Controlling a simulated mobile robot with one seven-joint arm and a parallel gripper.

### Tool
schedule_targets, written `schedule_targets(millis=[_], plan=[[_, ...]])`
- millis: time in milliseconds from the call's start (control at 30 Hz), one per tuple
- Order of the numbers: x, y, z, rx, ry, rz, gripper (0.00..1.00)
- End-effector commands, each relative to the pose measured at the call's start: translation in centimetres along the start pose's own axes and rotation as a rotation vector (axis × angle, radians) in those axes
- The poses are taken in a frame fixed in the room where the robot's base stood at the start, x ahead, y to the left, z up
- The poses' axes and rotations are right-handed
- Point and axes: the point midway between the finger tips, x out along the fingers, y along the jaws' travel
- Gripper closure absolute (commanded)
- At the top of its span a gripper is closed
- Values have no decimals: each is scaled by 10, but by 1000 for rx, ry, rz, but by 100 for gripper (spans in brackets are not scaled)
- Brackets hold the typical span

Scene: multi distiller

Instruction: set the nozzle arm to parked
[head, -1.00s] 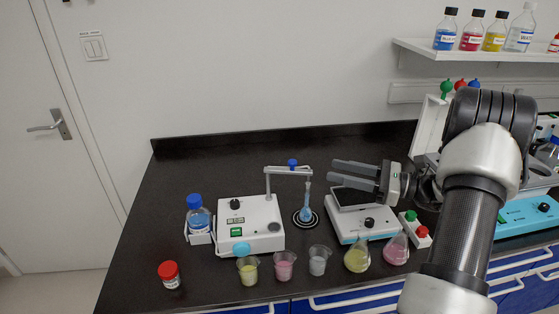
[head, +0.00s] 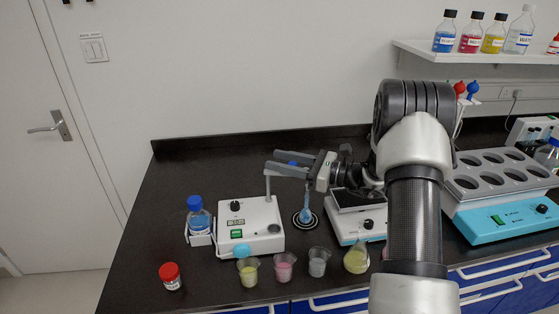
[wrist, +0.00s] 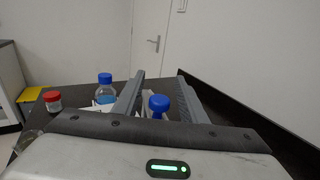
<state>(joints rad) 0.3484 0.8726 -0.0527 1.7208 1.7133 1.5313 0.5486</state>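The nozzle arm (head: 268,183) is a grey post and crossbar on the white distiller unit (head: 250,224). A blue knob (head: 293,163) tops its outer end, and the blue-tipped nozzle hangs over a round black pad with a blue flask (head: 306,213). My gripper (head: 272,160) is open around the blue knob, one finger on each side. In the wrist view the knob (wrist: 158,103) sits between the spread fingers (wrist: 160,76), with gaps showing. The fingers hide most of the crossbar.
A blue-capped bottle (head: 198,215) stands left of the unit, a red-capped jar (head: 171,276) in front of it. Beakers with yellow (head: 249,273), pink (head: 284,268) and clear (head: 318,263) contents line the front. A yellow flask (head: 356,259) stands near my arm.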

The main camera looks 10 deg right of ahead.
Motion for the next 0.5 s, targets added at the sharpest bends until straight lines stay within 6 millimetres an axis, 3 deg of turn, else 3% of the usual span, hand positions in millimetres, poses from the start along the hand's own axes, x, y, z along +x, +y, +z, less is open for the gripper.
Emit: schedule_targets(millis=[333,500], plan=[[5,0,0,0,0,1,62],[4,0,0,0,0,1,90]])
